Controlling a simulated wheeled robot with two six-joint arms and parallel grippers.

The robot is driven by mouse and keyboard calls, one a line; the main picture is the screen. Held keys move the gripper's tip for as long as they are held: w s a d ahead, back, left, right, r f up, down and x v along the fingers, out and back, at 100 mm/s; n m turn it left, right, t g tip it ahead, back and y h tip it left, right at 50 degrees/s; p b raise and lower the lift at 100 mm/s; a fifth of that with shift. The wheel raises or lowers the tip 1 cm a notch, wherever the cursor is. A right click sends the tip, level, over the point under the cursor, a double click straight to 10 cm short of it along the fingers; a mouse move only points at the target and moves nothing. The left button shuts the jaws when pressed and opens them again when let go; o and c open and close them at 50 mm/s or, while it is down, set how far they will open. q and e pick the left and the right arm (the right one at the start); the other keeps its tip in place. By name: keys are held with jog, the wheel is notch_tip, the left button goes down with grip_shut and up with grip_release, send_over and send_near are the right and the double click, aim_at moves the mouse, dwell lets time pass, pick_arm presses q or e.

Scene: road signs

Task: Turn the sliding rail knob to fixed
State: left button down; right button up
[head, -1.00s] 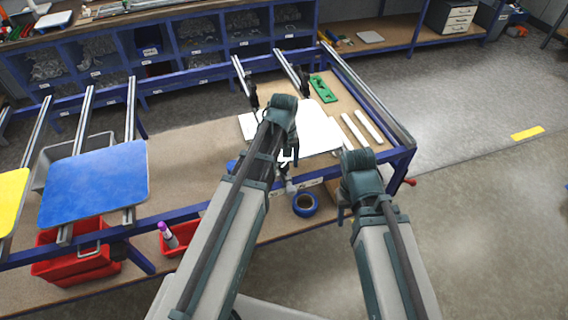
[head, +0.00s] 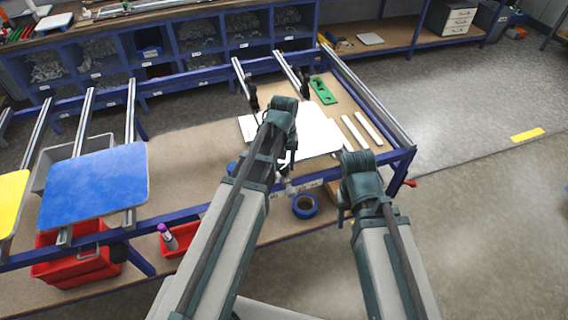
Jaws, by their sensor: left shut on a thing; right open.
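Two sliding rails with black fittings, one (head: 252,98) left of the white panel and one (head: 305,84) behind it, stand at the far side of the frame. My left gripper (head: 287,184) is low in front of the white panel (head: 318,134), near the frame's front rail. It is shut on a small part there, apparently the rail knob; my own arm hides most of it, and its setting cannot be read. My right gripper (head: 342,216) is open and empty, at the front right near the bench edge.
A blue tape roll (head: 304,206) lies close to both grippers. A blue panel (head: 97,184) and red bins (head: 82,262) are at the left. A red handle (head: 410,183) sticks out at the right corner. The floor at right is clear.

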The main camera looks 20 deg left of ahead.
aim_at(284, 166)
pick_arm(q)
jog(key=m, duration=0.5)
jog(key=shift+m, duration=0.3)
dwell(0.5)
jog(key=shift+c, duration=1.8)
grip_release()
jog(key=shift+r, duration=0.15)
notch_tip(284, 166, up, 14)
jog(key=p, duration=1.4)
jog(key=shift+f, duration=0.2)
jog(key=shift+f, duration=0.1)
